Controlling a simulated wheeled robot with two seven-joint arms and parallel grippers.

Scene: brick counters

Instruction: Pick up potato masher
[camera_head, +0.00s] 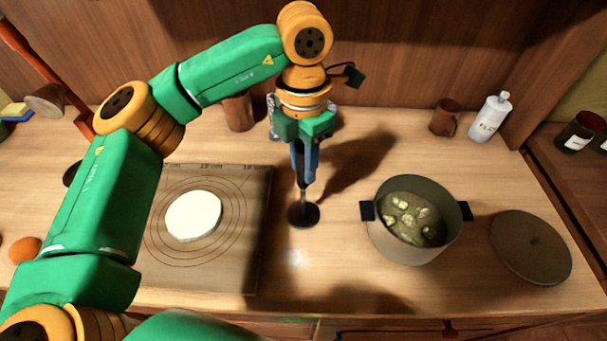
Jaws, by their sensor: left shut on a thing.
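The potato masher (303,213) is upright, with its dark round head low over the wooden counter, between the baking mat and the pot. I cannot tell whether the head touches the counter. My left gripper (304,160) points down from above and is shut on the masher's handle, which the fingers partly hide. The pot (413,247) stands to the right of the masher and holds pale chunks in a greenish liquid. My right gripper is not in view.
A baking mat (255,240) with a white dough disc (193,216) lies left of the masher. The pot's lid (530,247) lies at the right. A brown mug (445,117) and a white bottle (490,117) stand at the back right. The counter's front edge is bare.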

